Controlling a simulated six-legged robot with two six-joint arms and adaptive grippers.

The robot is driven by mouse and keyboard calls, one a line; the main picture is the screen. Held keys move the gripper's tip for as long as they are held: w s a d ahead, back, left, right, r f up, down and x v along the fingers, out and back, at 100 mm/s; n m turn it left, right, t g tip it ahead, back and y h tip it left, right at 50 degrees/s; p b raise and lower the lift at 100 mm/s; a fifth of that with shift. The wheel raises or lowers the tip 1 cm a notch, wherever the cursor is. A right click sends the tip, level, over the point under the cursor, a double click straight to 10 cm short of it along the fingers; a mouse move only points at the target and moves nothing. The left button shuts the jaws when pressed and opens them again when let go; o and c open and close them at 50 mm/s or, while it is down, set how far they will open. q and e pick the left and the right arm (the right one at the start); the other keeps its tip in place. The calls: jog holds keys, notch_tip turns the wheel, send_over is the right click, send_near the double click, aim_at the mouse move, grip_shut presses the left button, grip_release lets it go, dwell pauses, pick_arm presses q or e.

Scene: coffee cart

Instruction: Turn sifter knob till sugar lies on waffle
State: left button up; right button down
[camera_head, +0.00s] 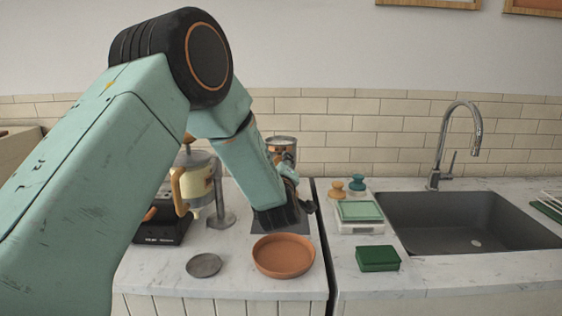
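My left arm reaches in from the left, and its dark gripper (300,205) is low over the counter, just behind the terracotta dish. The fingers are bunched and partly hidden by the arm, so I cannot tell whether they are open or shut. A metal canister (283,145), perhaps the sifter, shows behind my wrist; its lower part and any knob are hidden. A dark flat slab (303,228) lies under the gripper. I cannot make out a waffle or sugar. The terracotta dish (284,255) looks empty. My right gripper is not in view.
A grey disc (204,265) lies in front. Right of the counter gap are a scale (359,226), green box (378,258), sink (470,222) and faucet (478,128).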

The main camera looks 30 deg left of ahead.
pick_arm(q)
jog(key=shift+w+a+r+m+p, duration=0.1)
jog(key=shift+r+m+p, duration=0.1)
jog(key=shift+m+p, duration=1.9)
jog(key=shift+r+m+p, duration=0.2)
jog(key=shift+m+p, duration=0.65)
jog(key=shift+m, duration=2.45)
jog(key=o, duration=1.2)
jog(key=shift+f, duration=0.25)
jog(key=shift+c, duration=0.2)
jog(key=v, duration=1.2)
jog(key=shift+f, duration=0.15)
